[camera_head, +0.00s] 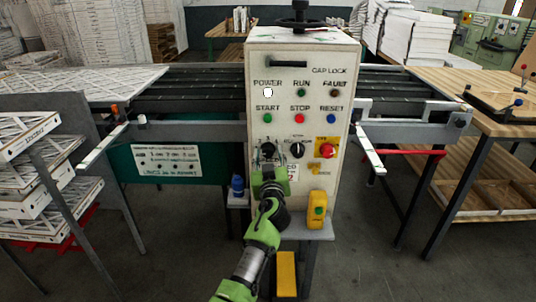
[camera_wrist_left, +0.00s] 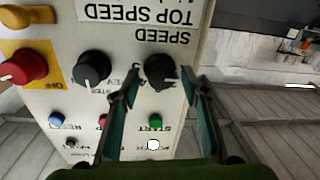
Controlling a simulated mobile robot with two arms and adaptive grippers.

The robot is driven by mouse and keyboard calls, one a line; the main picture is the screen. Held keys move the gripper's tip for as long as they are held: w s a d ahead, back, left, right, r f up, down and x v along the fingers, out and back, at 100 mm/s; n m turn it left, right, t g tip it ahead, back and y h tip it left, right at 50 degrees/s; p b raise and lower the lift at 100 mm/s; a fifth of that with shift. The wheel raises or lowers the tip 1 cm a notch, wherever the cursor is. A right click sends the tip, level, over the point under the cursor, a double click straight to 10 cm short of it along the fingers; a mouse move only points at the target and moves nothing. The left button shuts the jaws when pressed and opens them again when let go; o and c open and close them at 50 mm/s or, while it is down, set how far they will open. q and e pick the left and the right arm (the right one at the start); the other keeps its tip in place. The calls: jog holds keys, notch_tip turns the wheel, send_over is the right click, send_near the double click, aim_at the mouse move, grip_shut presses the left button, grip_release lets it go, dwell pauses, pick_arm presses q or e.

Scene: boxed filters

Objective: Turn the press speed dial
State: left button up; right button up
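The press control panel (camera_head: 290,60) is a white box in the middle of the head view. The black speed dial (camera_wrist_left: 160,69) is on its lower left and shows upside down in the left wrist view, under the SPEED label. My left gripper (camera_head: 268,163) reaches up to the dial in the head view and partly hides it. In the left wrist view its two green fingers (camera_wrist_left: 160,76) are open, one on each side of the dial. I cannot tell whether they touch it. My right gripper is not in view.
START (camera_head: 267,118), STOP and RESET buttons are above. A yellow pendant (camera_head: 317,208) and a blue bottle (camera_head: 237,186) stand lower down.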

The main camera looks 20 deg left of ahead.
pick_arm(q)
jog(key=c, duration=0.9)
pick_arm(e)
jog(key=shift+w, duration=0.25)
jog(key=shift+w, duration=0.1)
